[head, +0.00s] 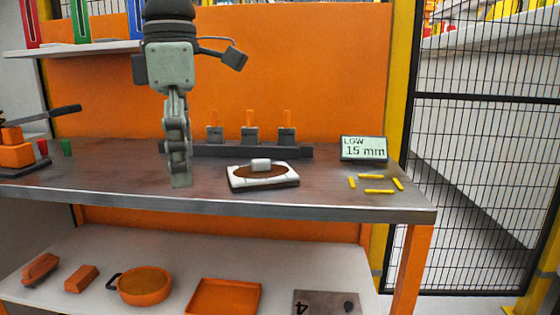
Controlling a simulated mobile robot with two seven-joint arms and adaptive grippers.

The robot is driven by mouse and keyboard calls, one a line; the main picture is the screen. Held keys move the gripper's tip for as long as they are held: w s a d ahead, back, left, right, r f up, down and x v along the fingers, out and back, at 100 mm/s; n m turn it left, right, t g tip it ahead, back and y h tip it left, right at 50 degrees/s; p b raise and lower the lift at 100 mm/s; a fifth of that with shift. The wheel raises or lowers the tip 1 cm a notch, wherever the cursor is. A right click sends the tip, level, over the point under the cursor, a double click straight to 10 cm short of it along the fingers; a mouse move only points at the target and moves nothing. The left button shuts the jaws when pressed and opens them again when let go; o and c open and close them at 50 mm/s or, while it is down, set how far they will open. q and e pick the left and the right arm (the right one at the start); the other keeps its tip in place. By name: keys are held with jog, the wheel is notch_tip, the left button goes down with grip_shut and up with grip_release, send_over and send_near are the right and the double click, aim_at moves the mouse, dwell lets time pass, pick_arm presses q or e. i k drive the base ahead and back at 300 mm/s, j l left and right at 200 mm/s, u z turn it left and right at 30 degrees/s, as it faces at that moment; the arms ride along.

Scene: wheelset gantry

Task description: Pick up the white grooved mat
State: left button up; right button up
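A white, roughly rectangular piece (292,179) lies flat on the workbench, right of the picture's middle line of the bench front. It is the only mat-like white thing in view, but I cannot make out its grooves clearly. My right gripper is not in view.
A dark rack (230,151) with several orange-tipped pieces stands behind the white piece. A "LOW 15 mm" sign (363,149) and several yellow strips (379,191) lie to the right. The lower shelf (200,252) holds an orange pan (146,285) and tray (223,297).

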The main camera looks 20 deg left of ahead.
aim_at(262, 174)
jog(key=i, duration=0.85)
